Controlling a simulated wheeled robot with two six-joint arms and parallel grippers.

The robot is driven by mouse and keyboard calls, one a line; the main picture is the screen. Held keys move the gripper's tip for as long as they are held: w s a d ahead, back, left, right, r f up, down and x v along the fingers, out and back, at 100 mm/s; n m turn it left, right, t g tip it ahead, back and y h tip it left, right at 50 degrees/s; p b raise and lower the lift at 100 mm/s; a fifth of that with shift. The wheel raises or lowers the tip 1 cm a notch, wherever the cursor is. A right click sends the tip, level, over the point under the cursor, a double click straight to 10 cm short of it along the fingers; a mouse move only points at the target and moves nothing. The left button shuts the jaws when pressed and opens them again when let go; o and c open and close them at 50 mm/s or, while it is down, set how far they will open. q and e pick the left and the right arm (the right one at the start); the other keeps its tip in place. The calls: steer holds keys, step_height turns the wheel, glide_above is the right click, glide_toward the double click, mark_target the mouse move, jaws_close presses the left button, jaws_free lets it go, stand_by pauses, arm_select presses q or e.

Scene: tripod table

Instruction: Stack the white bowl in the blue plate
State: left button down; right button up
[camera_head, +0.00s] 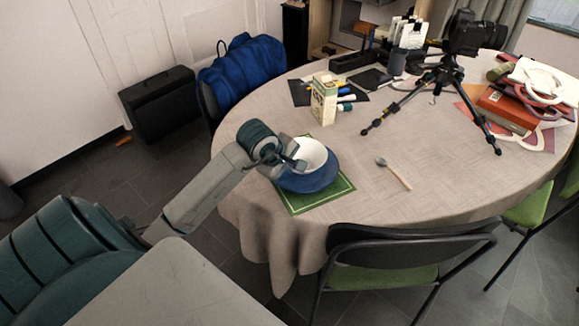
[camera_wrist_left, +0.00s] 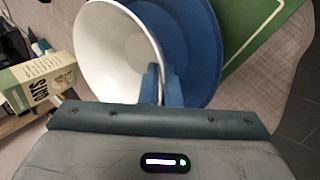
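The white bowl (camera_head: 313,151) is over the blue plate (camera_head: 312,183), toward its far side; I cannot tell whether they touch. The plate lies on a green mat (camera_head: 335,196) at the table's near left edge. My left gripper (camera_head: 296,163) reaches in from the left at the bowl's near-left rim. In the left wrist view the fingers of the left gripper (camera_wrist_left: 158,82) are closed with the rim of the bowl (camera_wrist_left: 108,50) between them. The plate (camera_wrist_left: 203,50) shows behind the bowl, to its right. My right gripper is not in view.
A carton (camera_head: 323,99) stands behind the bowl. A wooden-handled spoon (camera_head: 394,173) lies right of the mat on clear tablecloth. A tripod with a camera (camera_head: 447,75) stands farther right. A chair (camera_head: 400,250) is at the table's front.

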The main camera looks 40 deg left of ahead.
arm_select(q)
steer(key=c, duration=1.6)
jaws_free()
steer(key=shift+c, duration=0.2)
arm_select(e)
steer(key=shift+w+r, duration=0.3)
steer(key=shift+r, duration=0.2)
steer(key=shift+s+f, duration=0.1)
